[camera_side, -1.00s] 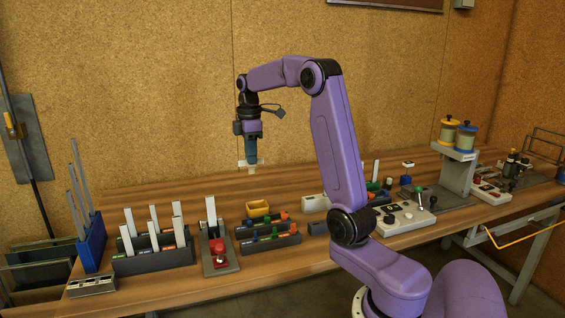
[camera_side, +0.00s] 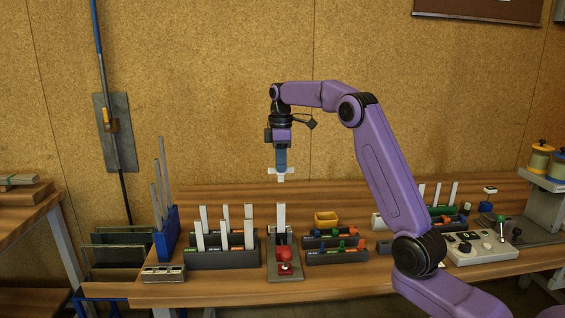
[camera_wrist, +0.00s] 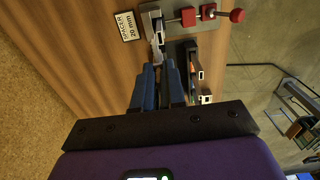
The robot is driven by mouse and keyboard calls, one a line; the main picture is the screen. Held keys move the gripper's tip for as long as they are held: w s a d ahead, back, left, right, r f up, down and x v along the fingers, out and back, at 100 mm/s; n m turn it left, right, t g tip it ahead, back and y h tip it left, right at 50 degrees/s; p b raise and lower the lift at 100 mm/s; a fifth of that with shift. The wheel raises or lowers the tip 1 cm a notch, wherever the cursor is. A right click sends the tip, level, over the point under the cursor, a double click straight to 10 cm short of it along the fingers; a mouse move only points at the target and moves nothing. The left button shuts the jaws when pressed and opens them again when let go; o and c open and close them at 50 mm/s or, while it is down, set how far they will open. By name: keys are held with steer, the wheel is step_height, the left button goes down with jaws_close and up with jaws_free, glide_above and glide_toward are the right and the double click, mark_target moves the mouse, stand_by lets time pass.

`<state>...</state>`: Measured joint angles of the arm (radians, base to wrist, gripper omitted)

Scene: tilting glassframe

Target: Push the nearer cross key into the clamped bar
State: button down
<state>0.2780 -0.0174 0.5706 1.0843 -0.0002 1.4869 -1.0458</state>
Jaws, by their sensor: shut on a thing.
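My gripper (camera_side: 281,166) is shut on a white cross key (camera_side: 281,175), whose arms stick out on both sides below the blue fingers. It hangs in the air, apart from the bench. In the side view, the light upright bar (camera_side: 281,220) stands below it in a grey clamp with a red handle (camera_side: 286,256). In the wrist view, my blue fingers (camera_wrist: 158,72) point toward the clamped bar (camera_wrist: 157,28), with the clamp's red knob (camera_wrist: 237,15) beyond. The bar's open end shows there. The key's own outline is hard to make out between the fingertips.
A dark rack (camera_side: 225,259) with several white bars stands left of the clamp. A blue holder (camera_side: 166,240) holds tall bars. A "SPACER 20 mm" label (camera_wrist: 128,26) lies beside the clamp.

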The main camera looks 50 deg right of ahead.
mark_target(281, 174)
steer(key=shift+f, duration=2.9)
steer(key=shift+f, duration=1.85)
steer(key=c, duration=1.1)
jaws_free()
steer(key=shift+r, duration=0.1)
step_height(281, 174, up, 17)
steer(key=shift+r, duration=0.1)
steer(key=shift+a, duration=0.1)
